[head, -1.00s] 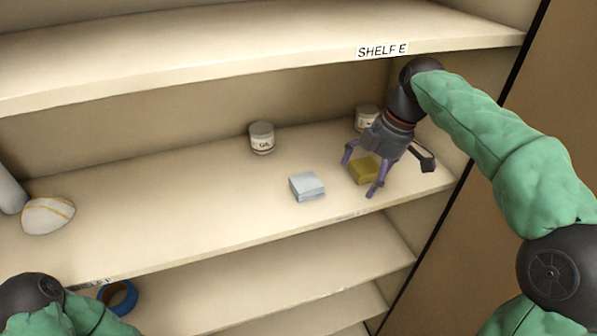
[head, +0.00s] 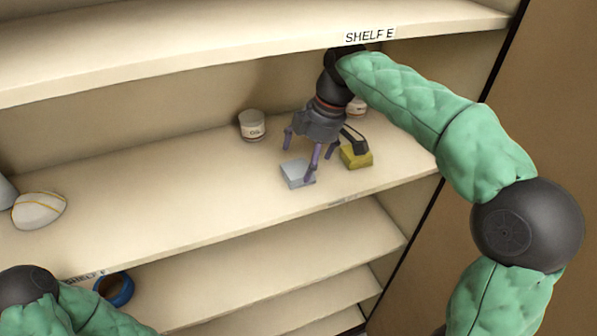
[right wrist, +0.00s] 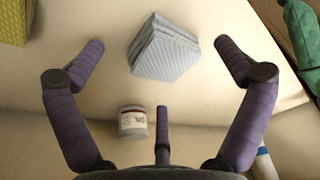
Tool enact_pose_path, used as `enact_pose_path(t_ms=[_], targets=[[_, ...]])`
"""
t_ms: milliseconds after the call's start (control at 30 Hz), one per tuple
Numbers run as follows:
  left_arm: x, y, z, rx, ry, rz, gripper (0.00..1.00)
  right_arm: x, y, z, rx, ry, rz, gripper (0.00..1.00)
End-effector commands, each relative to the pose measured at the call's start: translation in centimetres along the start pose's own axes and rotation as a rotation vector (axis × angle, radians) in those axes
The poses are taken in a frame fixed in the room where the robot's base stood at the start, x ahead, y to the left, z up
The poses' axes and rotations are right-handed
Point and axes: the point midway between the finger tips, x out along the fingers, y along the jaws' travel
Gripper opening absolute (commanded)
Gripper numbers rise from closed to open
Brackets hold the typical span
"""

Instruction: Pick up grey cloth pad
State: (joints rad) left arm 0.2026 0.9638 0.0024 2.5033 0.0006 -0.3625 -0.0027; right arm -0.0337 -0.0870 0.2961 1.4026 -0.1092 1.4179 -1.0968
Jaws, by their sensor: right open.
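The grey cloth pad (head: 294,174) is a pale blue-grey folded stack lying on the shelf board below the SHELF E label. My right gripper (head: 303,158) is open just above and around it, with one finger in front of its right edge in the head view. In the right wrist view the pad (right wrist: 165,47) shows between the spread fingers of my right gripper (right wrist: 158,48), its layered edge towards the upper left. Nothing is held. My left arm shows at the lower left of the head view, but its gripper is out of sight.
A yellow sponge-like block (head: 357,156) lies right of the pad, close to the gripper. A jar (head: 252,125) stands behind, and another (head: 357,107) is partly hidden by my arm. A white rounded object (head: 38,210) lies far left. The upper shelf (head: 200,45) overhangs.

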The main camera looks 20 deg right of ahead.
Motion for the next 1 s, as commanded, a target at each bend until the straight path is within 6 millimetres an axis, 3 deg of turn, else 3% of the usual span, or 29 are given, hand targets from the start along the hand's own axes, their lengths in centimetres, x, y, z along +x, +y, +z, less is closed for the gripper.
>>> enact_pose_path(t_ms=[67, 233, 467, 500, 700, 1000], targets=[[-0.1, 0.0, 0.0, 0.000, 0.000, 0.000, 0.51, 0.6, -0.1, -1.2, -0.003, -0.001, -0.001, 1.00], [0.3, -0.1, 0.0, 0.000, 0.000, 0.000, 0.51, 3.0, -0.1, -0.8, 0.000, -0.001, -0.001, 1.00], [0.3, -0.1, 0.0, 0.000, 0.000, 0.000, 0.51, 3.2, 0.0, -0.9, 0.000, 0.000, 0.001, 1.00], [0.3, -0.1, 0.0, 0.000, 0.000, 0.000, 0.51, 3.2, 0.0, -0.9, 0.000, 0.000, 0.001, 0.97], [0.3, -0.1, 0.0, 0.000, 0.000, 0.000, 0.51, 3.2, 0.0, -0.8, 0.000, 0.000, 0.001, 0.46], [0.3, -0.1, 0.0, 0.000, 0.000, 0.000, 0.51, 3.3, -0.1, -0.8, 0.000, -0.001, -0.001, 0.45]])
